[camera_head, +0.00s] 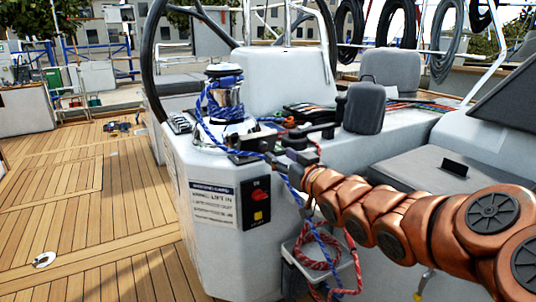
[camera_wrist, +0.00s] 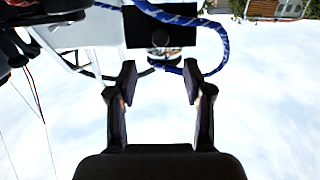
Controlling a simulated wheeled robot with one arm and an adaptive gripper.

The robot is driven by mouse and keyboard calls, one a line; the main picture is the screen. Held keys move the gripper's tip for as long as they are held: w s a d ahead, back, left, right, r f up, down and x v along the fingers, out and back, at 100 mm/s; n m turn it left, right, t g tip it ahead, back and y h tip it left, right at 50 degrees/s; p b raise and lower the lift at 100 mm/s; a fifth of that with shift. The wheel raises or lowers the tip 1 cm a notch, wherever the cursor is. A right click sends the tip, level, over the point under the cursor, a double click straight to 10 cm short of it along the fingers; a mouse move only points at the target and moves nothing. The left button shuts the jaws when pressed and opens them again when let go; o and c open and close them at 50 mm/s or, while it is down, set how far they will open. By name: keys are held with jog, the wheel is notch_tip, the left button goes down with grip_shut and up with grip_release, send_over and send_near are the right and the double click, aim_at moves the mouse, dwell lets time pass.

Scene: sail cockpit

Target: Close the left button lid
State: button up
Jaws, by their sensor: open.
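My gripper (camera_wrist: 160,82) is open in the wrist view, its two dark fingers apart with nothing between them. Beyond the fingertips, at the top of that view, is a dark square plate (camera_wrist: 160,28) with a blue rope running around it. I cannot tell for sure whether this plate is the left button lid, or how far it is open. In the head view my orange arm reaches from the right to the top edge of the white console (camera_head: 225,245). The arm's end hides part of the console top beside the winch (camera_head: 225,92).
Blue rope is wound on the winch and hangs down the console's front. A sign (camera_head: 213,204) and a red switch (camera_head: 260,194) are on the front. A steering wheel (camera_head: 150,60) stands behind. The wooden deck (camera_head: 85,220) at left is mostly clear.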

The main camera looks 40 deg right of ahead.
aim_at(265, 145)
jog(key=shift+w+d+f+b, duration=0.1)
jog(key=shift+w+b, duration=0.45)
jog(key=shift+w, duration=0.8)
jog(key=shift+w+d+f+b, duration=0.1)
jog(key=shift+w+b, duration=0.4)
jog(key=shift+w, duration=0.85)
jog(key=shift+w+r+b, duration=0.2)
jog(key=shift+w+b, duration=0.1)
jog(key=shift+w, duration=0.7)
grip_shut()
jog(key=shift+d, duration=0.15)
